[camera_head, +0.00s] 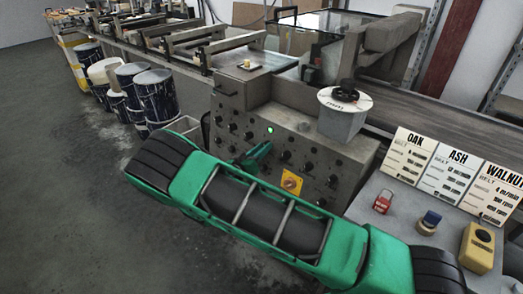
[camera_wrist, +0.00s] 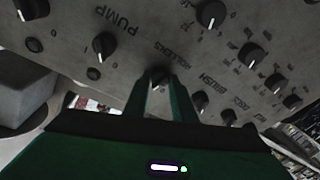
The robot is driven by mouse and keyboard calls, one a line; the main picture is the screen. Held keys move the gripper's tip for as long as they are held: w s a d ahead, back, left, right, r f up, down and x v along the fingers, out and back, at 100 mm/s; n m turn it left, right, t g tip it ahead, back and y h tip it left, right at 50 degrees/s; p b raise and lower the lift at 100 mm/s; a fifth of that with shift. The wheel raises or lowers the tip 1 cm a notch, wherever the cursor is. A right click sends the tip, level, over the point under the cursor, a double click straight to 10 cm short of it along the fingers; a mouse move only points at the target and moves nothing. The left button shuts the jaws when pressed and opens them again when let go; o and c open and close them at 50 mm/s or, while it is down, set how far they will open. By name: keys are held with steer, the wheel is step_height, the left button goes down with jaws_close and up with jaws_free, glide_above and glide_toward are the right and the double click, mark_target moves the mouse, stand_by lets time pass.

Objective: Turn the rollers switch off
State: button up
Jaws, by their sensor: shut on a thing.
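The rollers switch (camera_wrist: 161,77) is a small dark knob on the grey control panel, beside the upside-down word ROLLERS in the wrist view. My gripper (camera_wrist: 163,84) has its two green fingers closed on either side of this knob; the fingers hide much of it, and I cannot read its pointer. In the head view my gripper (camera_head: 262,152) reaches the panel front (camera_head: 316,160) just below a lit green lamp (camera_head: 270,130). The switch itself is hidden there behind the gripper.
The pump knob (camera_wrist: 104,43) and brush knob (camera_wrist: 200,101) flank the gripper closely, with several more knobs around. A yellow plate with a switch (camera_head: 291,183) is lower on the panel. A side table (camera_head: 400,222) holds a padlock (camera_head: 383,201) and cards.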

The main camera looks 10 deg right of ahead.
steer(key=shift+a+r+n+y, duration=0.1)
steer(key=shift+n+y, duration=0.35)
steer(key=shift+n, duration=1.75)
steer(key=shift+a+r+n+y, duration=0.1)
steer(key=shift+n+y, duration=0.35)
steer(key=shift+n, duration=1.75)
steer(key=shift+w, duration=0.1)
steer(key=o, duration=1.1)
steer(key=shift+d, duration=0.1)
steer(key=shift+c, duration=0.2)
steer(key=v, duration=1)
steer(key=shift+s+a, duration=0.25)
steer(key=shift+a, duration=0.05)
